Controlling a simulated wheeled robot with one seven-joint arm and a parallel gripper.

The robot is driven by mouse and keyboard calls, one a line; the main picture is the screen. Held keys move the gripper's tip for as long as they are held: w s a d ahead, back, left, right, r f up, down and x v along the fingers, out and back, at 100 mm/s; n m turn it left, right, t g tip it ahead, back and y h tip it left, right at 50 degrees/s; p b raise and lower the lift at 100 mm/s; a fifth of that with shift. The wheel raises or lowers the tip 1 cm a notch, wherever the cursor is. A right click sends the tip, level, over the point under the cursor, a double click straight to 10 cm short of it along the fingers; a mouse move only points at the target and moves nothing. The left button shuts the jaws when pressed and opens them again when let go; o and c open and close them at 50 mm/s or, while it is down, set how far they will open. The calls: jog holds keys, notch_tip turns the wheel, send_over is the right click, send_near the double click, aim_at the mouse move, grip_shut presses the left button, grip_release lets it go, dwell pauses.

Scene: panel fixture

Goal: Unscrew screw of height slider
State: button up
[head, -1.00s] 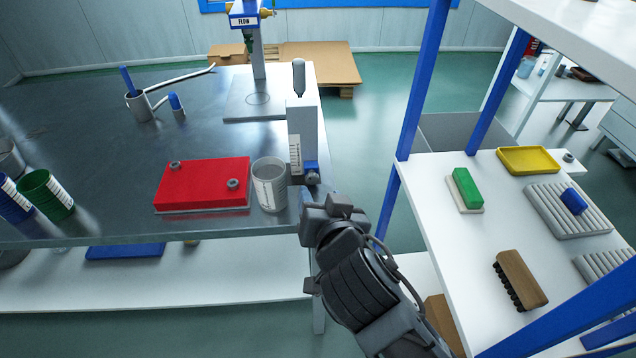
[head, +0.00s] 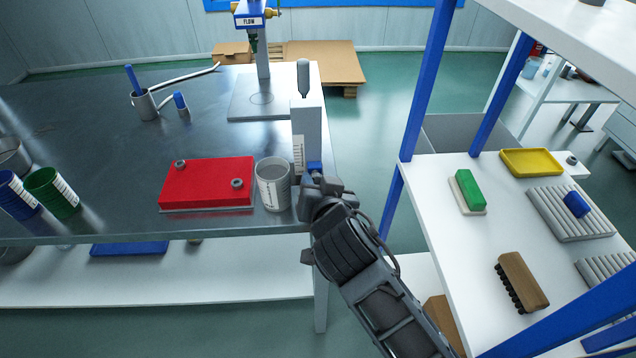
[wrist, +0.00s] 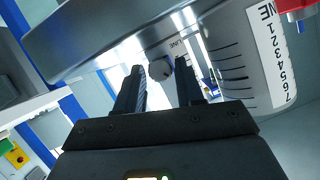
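The height gauge is a white upright post (head: 306,125) with a scale, at the table's right edge in the head view. Its blue slider (head: 313,167) sits low on the post, partly hidden behind my gripper. My gripper (head: 314,183) is right in front of it. In the head view the screw is hidden.
A grey cup with a scale (head: 272,187) stands close left of the gripper; it also fills the upper right of the wrist view (wrist: 235,60). A red box (head: 208,183) lies farther left. A blue-posted shelf (head: 413,110) stands to the right.

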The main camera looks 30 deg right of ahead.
grip_shut()
jog(key=shift+n, duration=0.3)
jog(key=n+h, duration=0.2)
jog(key=n, duration=0.1)
jog(key=shift+w+a+g, duration=0.1)
jog(key=shift+a+g, duration=0.15)
jog(key=shift+g, duration=0.15)
jog(key=n+h, duration=0.1)
jog(key=n, duration=0.1)
jog(key=n+h, duration=0.1)
jog(key=shift+w+a+f+n+g+h, duration=0.1)
jog(key=shift+a+n+g+h, duration=0.05)
jog(key=shift+n+g+h, duration=0.2)
dwell(0.4)
jog(key=shift+o, duration=1.7)
grip_release()
